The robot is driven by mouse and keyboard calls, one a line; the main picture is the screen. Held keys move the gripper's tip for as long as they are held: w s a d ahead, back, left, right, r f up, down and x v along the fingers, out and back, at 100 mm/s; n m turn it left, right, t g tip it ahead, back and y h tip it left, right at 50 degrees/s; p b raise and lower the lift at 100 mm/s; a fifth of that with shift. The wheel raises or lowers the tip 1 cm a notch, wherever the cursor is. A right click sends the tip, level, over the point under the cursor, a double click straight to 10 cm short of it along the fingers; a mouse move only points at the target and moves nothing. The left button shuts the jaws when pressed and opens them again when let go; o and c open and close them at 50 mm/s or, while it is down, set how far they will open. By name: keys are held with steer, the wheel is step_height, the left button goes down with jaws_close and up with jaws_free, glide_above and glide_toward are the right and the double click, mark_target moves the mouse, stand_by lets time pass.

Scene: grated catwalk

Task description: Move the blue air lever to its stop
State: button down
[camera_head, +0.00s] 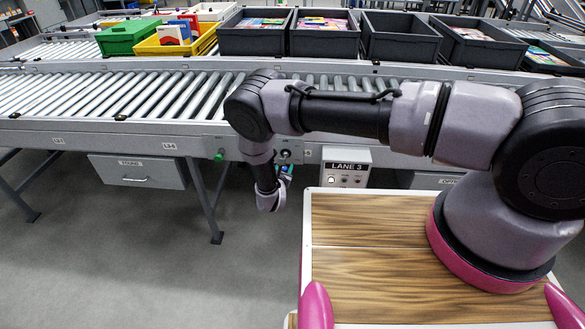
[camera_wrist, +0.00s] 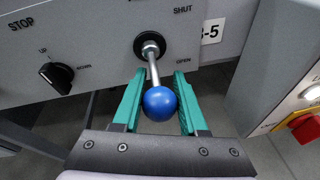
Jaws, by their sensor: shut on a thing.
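The blue air lever (camera_wrist: 159,103) has a round blue ball on a metal stem. The stem runs from a black hub on a grey panel (camera_wrist: 95,50), tilted slightly right of straight down in the wrist view. The word SHUT is above right of the hub and OPEN is to its lower right. My gripper (camera_wrist: 158,82) has its green fingers on either side of the ball and is shut on the lever; finger contact is hard to make out. In the head view my gripper (camera_head: 284,174) is at the conveyor's front panel, and my wrist hides most of the lever.
A black rotary knob (camera_wrist: 56,75) marked UP and DOWN sits left of the lever. The LANE 3 box (camera_head: 346,166) is close on the right, with a red button (camera_wrist: 306,127) in the wrist view. A drawer (camera_head: 137,172) and conveyor leg (camera_head: 205,199) are to the left.

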steer(key=r+g, duration=0.1)
steer(key=g, duration=0.2)
steer(key=shift+s+r+g, duration=0.1)
steer(key=shift+r+g, duration=0.2)
steer(key=shift+r, duration=0.05)
steer(key=shift+r+g+y, duration=0.15)
steer(key=shift+r+g, duration=0.15)
steer(key=shift+g, duration=0.5)
steer(key=shift+r+g+y, duration=0.15)
steer(key=shift+r+g, duration=0.15)
steer(key=shift+g, duration=0.5)
steer(key=shift+c, duration=2.3)
jaws_free()
steer(key=v, duration=1)
steer(key=shift+s+r, duration=0.25)
steer(key=shift+r, duration=0.05)
